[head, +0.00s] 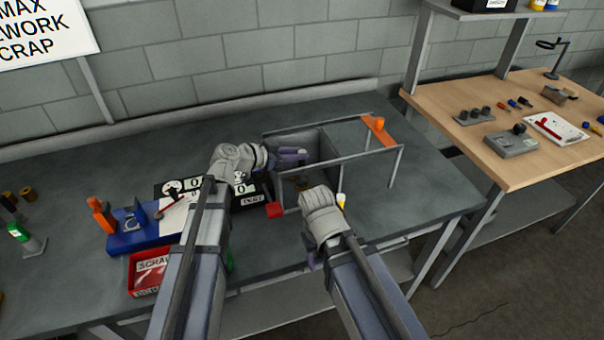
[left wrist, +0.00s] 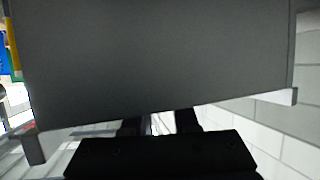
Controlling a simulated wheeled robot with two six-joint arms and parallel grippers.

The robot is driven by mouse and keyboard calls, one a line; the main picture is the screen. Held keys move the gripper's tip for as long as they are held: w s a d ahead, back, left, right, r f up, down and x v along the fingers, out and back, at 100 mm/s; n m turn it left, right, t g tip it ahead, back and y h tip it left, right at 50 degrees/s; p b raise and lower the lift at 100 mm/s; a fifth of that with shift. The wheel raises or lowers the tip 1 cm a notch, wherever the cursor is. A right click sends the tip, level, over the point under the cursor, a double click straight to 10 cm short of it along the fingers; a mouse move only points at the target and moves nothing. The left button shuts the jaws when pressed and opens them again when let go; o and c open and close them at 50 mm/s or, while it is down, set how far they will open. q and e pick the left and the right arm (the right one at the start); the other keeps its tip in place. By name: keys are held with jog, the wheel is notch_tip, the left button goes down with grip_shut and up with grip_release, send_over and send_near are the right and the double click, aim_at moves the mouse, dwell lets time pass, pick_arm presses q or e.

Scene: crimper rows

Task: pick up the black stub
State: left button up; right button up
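I cannot make out a black stub with certainty in either view. My left gripper (head: 292,155) reaches into the open-framed grey box (head: 318,143) on the grey bench, near its left panel. In the left wrist view its two dark fingers (left wrist: 160,123) stand apart with a bright gap between them, and nothing shows held. A broad grey panel (left wrist: 160,60) fills most of that view and hides what lies beyond. My right gripper (head: 311,258) is low at the bench's front edge, mostly hidden behind its own wrist.
An orange piece (head: 379,130) sits on the box's right end. A red scrap bin (head: 146,272), a blue fixture (head: 135,232) and a black panel with dials stand left. A wooden table (head: 500,150) with small parts stands right. The bench right of the box is clear.

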pick_arm(q)
grip_shut()
dwell(0.8)
